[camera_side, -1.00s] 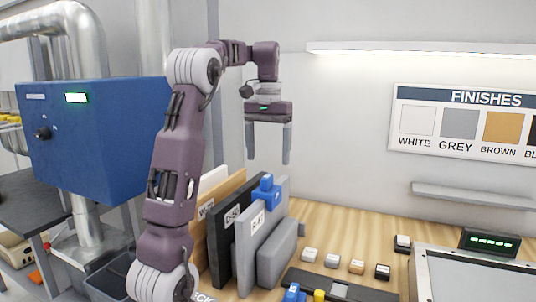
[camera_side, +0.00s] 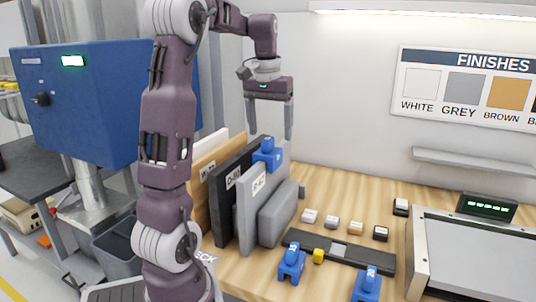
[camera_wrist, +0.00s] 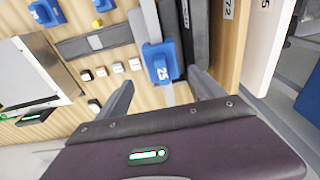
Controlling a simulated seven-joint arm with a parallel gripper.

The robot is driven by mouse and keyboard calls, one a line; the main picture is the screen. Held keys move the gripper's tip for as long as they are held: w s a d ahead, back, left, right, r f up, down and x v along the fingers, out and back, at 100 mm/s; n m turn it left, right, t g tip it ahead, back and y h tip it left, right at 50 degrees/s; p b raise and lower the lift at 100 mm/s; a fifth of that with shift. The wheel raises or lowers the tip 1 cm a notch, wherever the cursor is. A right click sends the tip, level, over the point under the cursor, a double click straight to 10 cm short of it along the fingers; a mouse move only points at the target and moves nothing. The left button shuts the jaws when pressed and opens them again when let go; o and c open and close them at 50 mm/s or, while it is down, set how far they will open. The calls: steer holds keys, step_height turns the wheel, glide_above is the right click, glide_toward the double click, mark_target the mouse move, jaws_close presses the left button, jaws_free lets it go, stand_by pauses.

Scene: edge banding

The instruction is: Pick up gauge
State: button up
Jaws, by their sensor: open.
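Several blue blocks with white markings are in view; which thing the task calls the gauge is not certain. One blue block (camera_side: 267,152) sits on the top edge of a grey upright board (camera_side: 262,180). It also shows in the wrist view, marked 25 (camera_wrist: 160,65). My gripper (camera_side: 271,132) is open and empty just above this block. In the wrist view my two fingers (camera_wrist: 161,82) stand on either side of it, apart from it. Two more blue blocks, one at the bench front (camera_side: 291,264) and one to its right (camera_side: 367,284), stand by a dark bar.
Dark (camera_side: 232,185) and brown (camera_side: 203,180) boards stand beside the grey one. A framed grey panel (camera_side: 470,250) is at right.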

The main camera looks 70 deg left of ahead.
mark_target(269, 149)
steer(key=f, duration=0.6)
steer(key=shift+a+f, duration=0.3)
jaws_close()
step_height(269, 149, up, 17)
stand_by(0.8)
